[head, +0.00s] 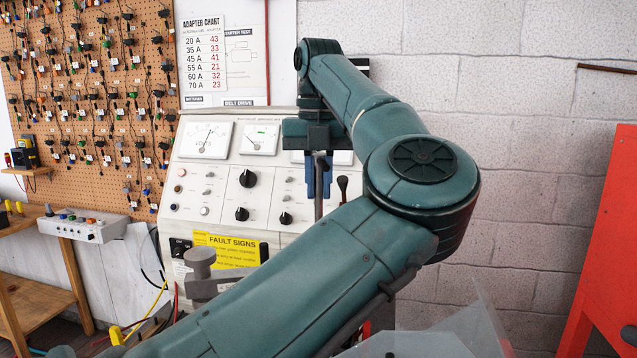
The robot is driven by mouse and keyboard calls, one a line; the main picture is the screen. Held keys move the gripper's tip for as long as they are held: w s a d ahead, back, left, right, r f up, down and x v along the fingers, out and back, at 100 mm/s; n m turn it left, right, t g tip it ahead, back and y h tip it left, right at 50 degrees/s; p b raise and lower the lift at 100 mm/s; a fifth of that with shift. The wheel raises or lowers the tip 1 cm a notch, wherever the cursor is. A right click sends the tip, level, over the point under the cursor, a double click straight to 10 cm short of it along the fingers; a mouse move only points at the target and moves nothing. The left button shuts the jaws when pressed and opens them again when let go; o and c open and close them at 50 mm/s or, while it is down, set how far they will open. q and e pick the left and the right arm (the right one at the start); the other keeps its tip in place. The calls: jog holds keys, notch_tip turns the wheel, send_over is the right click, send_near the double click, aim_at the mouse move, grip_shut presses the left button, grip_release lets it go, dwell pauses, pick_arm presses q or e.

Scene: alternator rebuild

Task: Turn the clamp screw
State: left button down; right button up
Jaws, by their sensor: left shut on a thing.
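My left gripper (319,188) points down in front of the test bench panel, with its blue fingers shut. A thin grey upright bar (319,207) shows between and below the fingers; it looks like the clamp screw. Its lower end goes behind my left forearm, so the clamp under it is hidden. A grey metal part with a round top (200,262) stands left of the forearm; I cannot tell whether it belongs to the clamp. My right gripper is not in view.
The test bench (222,180) with dials and knobs stands close behind the gripper. A black lever (343,186) is just right of the fingers. A clear shield (470,330) is at lower right, and a red cabinet (605,240) at far right. A control box (83,225) sits left.

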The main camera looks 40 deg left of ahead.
pick_arm(q)
jog(key=m, duration=0.4)
jog(key=shift+m+b, duration=0.3)
jog(key=shift+m, duration=0.1)
jog(key=m, duration=0.2)
jog(key=shift+m, duration=0.3)
jog(key=m+b, duration=0.1)
jog(key=m, duration=0.1)
jog(key=shift+m, duration=0.3)
jog(key=shift+m+b, duration=0.3)
jog(key=shift+m, duration=1.2)
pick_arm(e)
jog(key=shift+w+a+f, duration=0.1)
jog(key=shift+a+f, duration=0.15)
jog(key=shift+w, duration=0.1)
pick_arm(q)
jog(key=c, duration=1.4)
grip_release()
jog(key=shift+d, duration=0.1)
jog(key=shift+c, duration=0.2)
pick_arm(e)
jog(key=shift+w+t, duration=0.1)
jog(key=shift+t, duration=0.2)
